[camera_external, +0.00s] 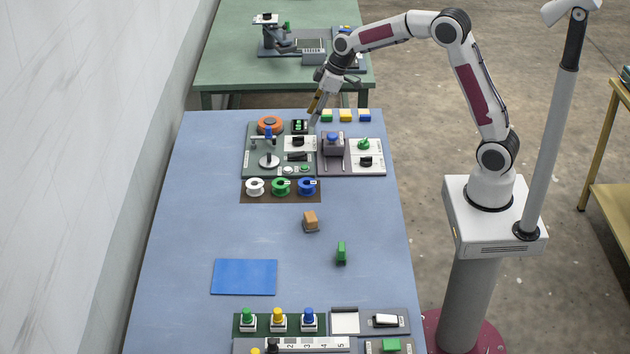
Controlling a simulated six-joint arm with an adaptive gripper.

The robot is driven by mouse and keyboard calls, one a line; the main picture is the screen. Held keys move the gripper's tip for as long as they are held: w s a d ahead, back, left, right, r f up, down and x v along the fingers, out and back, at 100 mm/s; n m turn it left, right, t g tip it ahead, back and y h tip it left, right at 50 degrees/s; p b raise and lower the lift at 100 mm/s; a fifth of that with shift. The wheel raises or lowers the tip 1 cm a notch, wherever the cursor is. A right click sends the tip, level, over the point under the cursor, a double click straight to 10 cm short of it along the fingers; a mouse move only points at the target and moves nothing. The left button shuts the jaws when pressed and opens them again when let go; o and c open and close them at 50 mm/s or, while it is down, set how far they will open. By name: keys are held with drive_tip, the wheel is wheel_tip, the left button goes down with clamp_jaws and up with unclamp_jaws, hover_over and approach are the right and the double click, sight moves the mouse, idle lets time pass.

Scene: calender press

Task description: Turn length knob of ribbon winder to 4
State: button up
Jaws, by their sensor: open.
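The panel that looks like the ribbon winder (248,163) is on the blue table, with an orange spool (270,125) and a grey disc (269,161). A black knob (298,142) sits on its white dial plate; it may be the length knob, but its label and setting are too small to read. My gripper (314,112) is open and empty, pointing down above and behind the panel's right part. It appears apart from the knob. Its fingertips are small in this view.
A second panel (378,152) with a green knob (364,144) adjoins on the right. White, green and blue spools (281,186) stand in front. Small coloured blocks (345,115) lie behind.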

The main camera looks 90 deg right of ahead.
approach(298, 137)
drive_tip(key=shift+w+d+f, duration=0.1)
drive_tip(key=shift+d+f, duration=0.05)
drive_tip(key=shift+f, duration=0.25)
drive_tip(key=shift+f, duration=0.1)
drive_tip(key=shift+x, duration=3.85)
drive_tip(key=c, duration=1.1)
